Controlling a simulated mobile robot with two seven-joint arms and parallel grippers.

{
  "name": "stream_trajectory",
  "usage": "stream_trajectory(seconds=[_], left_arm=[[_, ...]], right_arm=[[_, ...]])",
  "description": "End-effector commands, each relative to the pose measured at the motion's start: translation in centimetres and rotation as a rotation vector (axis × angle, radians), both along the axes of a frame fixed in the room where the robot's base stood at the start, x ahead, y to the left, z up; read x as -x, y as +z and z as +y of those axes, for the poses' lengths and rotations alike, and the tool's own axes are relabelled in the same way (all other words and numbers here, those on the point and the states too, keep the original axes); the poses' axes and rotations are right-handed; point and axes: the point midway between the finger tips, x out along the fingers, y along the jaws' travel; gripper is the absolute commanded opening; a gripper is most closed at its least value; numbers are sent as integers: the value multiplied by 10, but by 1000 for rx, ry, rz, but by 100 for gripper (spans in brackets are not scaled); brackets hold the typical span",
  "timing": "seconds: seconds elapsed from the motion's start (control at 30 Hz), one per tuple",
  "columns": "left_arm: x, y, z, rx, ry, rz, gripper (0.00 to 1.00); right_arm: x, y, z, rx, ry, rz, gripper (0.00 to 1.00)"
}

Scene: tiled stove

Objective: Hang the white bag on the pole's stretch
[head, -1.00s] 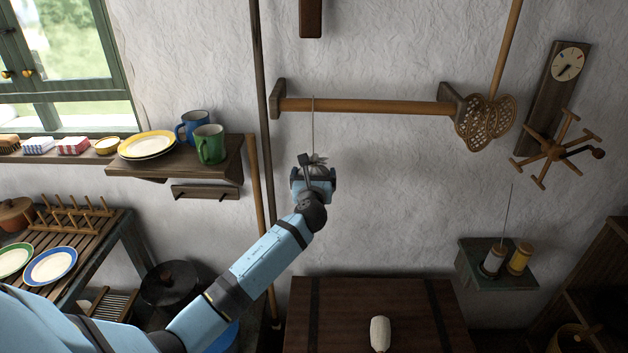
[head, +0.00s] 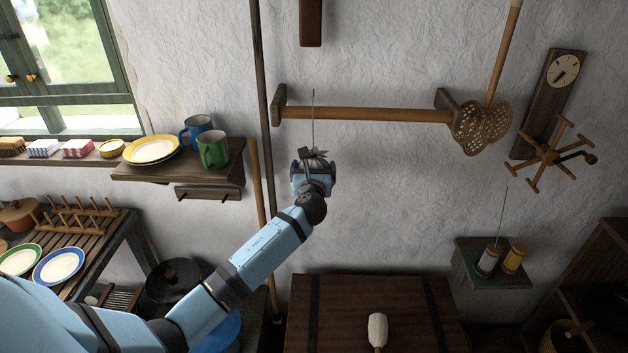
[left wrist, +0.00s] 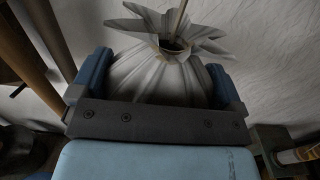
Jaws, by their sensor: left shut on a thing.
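The white bag (head: 317,158) is in my left gripper (head: 313,172), below the left part of the pole. In the left wrist view the pleated bag (left wrist: 150,78) sits between the two blue fingers, its gathered, flared neck toward the wall. A thin, stiff-looking stem or cord (head: 313,120) rises from the neck, crosses in front of the pole and ends a little above it in the picture. The wooden pole (head: 380,114) runs level between two dark wall brackets, its stretch bare. I cannot tell the gap between stem and pole. My right gripper is not in view.
A dark upright rod (head: 262,80) stands just left of the pole. A shelf with mugs (head: 212,150) and plates is further left. A woven beater (head: 482,125) hangs by the right bracket. A wooden chest (head: 340,310) with a white-headed tool is below.

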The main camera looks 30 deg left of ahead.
Motion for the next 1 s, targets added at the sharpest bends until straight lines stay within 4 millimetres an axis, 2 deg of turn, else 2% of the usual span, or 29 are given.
stream_trajectory(seconds=[0.37,1.0], left_arm=[[3,1,-2,-1,0,-1,75],[35,2,-21,-1,0,-1,75]], right_arm=[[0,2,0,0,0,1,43],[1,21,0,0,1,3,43]])
